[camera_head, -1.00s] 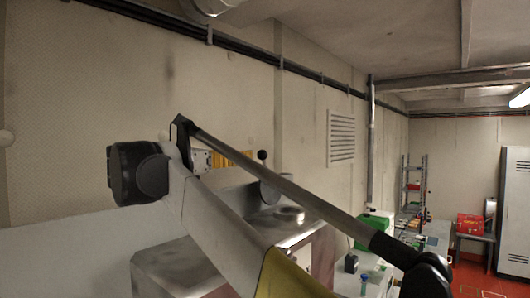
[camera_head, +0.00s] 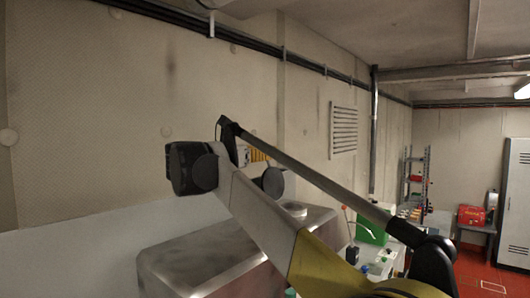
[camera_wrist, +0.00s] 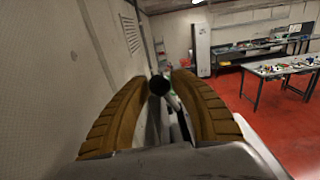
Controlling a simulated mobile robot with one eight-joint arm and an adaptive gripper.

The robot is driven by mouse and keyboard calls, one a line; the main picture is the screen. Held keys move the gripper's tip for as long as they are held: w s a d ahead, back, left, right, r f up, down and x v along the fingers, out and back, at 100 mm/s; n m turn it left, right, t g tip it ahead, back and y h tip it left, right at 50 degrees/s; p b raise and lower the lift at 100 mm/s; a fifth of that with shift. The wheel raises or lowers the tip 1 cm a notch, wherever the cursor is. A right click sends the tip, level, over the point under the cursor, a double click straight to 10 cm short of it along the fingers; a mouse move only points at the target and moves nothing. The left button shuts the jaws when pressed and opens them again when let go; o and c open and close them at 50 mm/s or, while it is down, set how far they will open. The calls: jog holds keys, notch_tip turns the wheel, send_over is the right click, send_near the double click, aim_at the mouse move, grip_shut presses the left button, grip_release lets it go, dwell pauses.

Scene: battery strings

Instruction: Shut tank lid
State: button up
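The tank (camera_head: 215,258) is a brushed metal box below my arm in the head view, with a small round cap (camera_head: 293,208) on its top. My arm hides part of the top, and I cannot tell how far its lid is open. My gripper (camera_head: 258,156) is above the tank's far side, mostly hidden behind my wrist. In the wrist view, my gripper (camera_wrist: 160,98) has its two tan ribbed fingers wide apart. A dark round knob (camera_wrist: 160,84) shows in the gap between them; no finger visibly touches it.
A green box (camera_head: 371,232) and small items stand on a bench beyond the tank. A shelf rack (camera_head: 413,180), a red case (camera_head: 471,215) and a white locker (camera_head: 515,190) are farther back. A wall runs along the left. The wrist view shows a worktable (camera_wrist: 270,70) over open red floor.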

grip_shut()
